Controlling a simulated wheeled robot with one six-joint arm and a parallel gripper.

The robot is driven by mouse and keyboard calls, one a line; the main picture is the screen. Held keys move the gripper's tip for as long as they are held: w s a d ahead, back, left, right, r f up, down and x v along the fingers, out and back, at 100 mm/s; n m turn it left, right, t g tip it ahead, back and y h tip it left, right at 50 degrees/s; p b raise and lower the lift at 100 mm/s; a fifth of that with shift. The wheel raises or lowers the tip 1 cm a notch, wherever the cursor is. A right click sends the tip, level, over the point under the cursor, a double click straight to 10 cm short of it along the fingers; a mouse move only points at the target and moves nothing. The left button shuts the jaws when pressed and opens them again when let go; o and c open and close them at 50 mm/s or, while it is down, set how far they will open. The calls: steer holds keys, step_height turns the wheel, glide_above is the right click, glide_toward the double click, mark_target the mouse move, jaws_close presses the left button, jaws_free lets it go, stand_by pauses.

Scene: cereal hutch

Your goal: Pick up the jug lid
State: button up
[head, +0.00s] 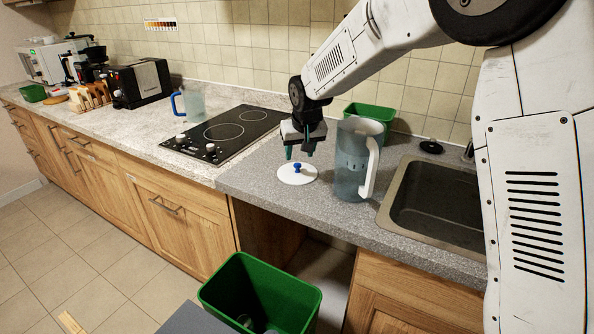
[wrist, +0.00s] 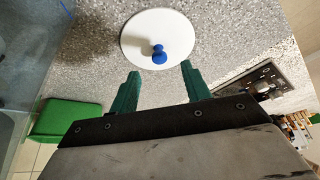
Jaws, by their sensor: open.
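The jug lid (head: 297,174) is a white disc with a blue knob, lying flat on the grey worktop left of the jug. It also shows in the wrist view (wrist: 140,38), knob toward the camera. My gripper (head: 301,153) is above the lid, with its green fingers pointing down, open and empty. In the wrist view the two fingertips (wrist: 160,70) are spread apart, with the lid just beyond them and the knob roughly between their lines. The clear jug (head: 349,168) with a white handle stands upright close to the right of the gripper.
A sink (head: 440,203) lies right of the jug. A green container (head: 370,113) stands behind the jug. A black hob (head: 227,133) and a blue-handled jug (head: 193,103) are to the left. A green bin (head: 259,290) stands below the counter edge. The worktop around the lid's left side is clear.

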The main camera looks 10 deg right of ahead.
mark_target(298, 164)
steer(key=x, duration=0.6)
steer(key=shift+w, duration=0.1)
jaws_close()
